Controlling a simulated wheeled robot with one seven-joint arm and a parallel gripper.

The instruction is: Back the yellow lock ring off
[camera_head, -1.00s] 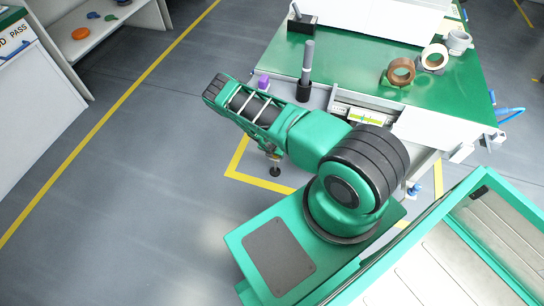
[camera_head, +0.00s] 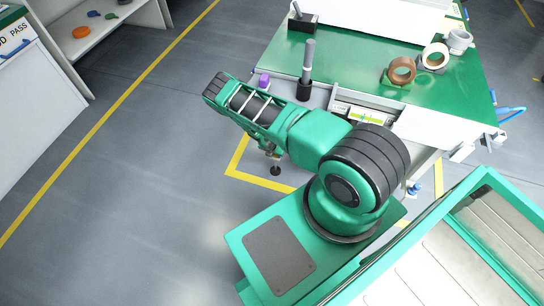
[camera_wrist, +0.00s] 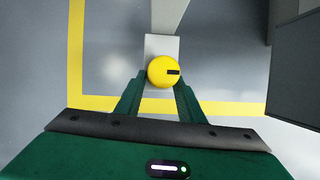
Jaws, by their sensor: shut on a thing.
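The yellow lock ring (camera_wrist: 160,71) shows in the wrist view as a round yellow disc with a short dark mark on its right half. It sits in front of a pale grey block or bracket (camera_wrist: 161,46). My gripper (camera_wrist: 161,82) has one dark green finger on each side of the ring and is shut on it. In the head view my arm reaches to the left of the workbench, and the ring and fingertips are hidden there.
Open floor (camera_head: 130,190) lies to the left.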

